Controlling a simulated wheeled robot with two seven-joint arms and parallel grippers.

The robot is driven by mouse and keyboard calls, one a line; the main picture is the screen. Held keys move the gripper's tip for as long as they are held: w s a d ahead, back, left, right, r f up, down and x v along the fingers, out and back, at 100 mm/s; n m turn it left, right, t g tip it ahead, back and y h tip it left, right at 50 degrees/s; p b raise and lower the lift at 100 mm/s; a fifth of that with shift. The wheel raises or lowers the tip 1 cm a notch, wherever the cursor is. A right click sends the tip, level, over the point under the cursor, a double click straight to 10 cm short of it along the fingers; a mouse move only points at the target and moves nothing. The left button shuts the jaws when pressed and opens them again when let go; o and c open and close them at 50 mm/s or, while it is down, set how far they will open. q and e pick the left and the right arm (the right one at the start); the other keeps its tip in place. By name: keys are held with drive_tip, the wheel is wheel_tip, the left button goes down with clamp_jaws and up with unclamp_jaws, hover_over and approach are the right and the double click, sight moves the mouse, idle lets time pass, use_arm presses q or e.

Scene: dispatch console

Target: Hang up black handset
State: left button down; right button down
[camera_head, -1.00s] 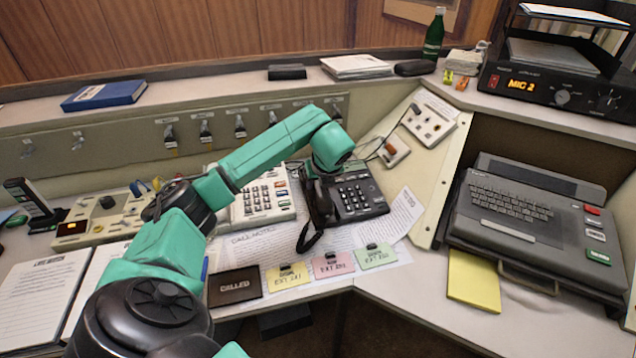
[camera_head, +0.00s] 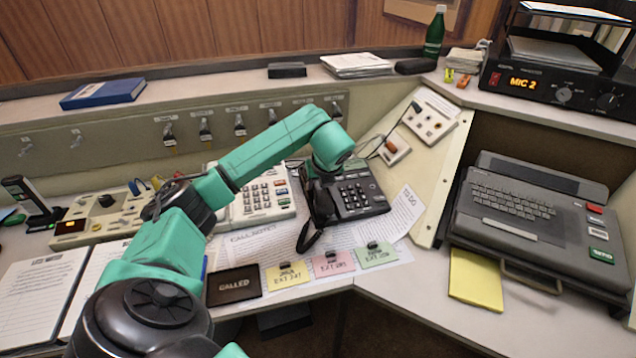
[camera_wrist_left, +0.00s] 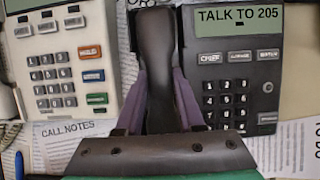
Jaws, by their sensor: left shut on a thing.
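The black handset (camera_head: 320,204) is at the left side of the black desk phone (camera_head: 362,190). In the left wrist view the handset (camera_wrist_left: 158,50) runs lengthwise between the two fingers of my left gripper (camera_wrist_left: 160,88), which is shut on it. The black phone's display (camera_wrist_left: 240,20) reads "TALK TO 205". The handset lies along the phone's left edge, over or in the cradle; my gripper and the handset hide the contact, so I cannot tell whether it is fully seated. My right gripper is not in view.
A white phone (camera_head: 256,200) stands close on the left. Yellow, pink and green note cards (camera_head: 333,264) and a dark "CALLED" card (camera_head: 234,286) lie in front. A grey keyboard terminal (camera_head: 540,225) stands at the right.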

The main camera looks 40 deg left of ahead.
use_arm(q)
drive_tip(key=shift+f+b, duration=0.25)
drive_tip(key=shift+b, duration=0.05)
drive_tip(key=shift+c, duration=2.2)
unclamp_jaws()
drive_tip(key=shift+o, duration=0.3)
drive_tip(key=o, duration=0.4)
drive_tip(key=shift+r, duration=0.1)
drive_tip(key=shift+s+d+r+p, duration=0.1)
drive_tip(key=shift+d+r+p, duration=0.05)
drive_tip(key=shift+r+p, duration=0.85)
drive_tip(key=shift+s+d+r+p, duration=0.1)
drive_tip(key=shift+r+p, duration=0.55)
drive_tip(key=shift+r, duration=0.65)
drive_tip(key=shift+s+d+r+p, duration=0.1)
drive_tip(key=shift+d+r+p, duration=0.05)
drive_tip(key=shift+r+p, duration=0.85)
drive_tip(key=shift+r, duration=0.1)
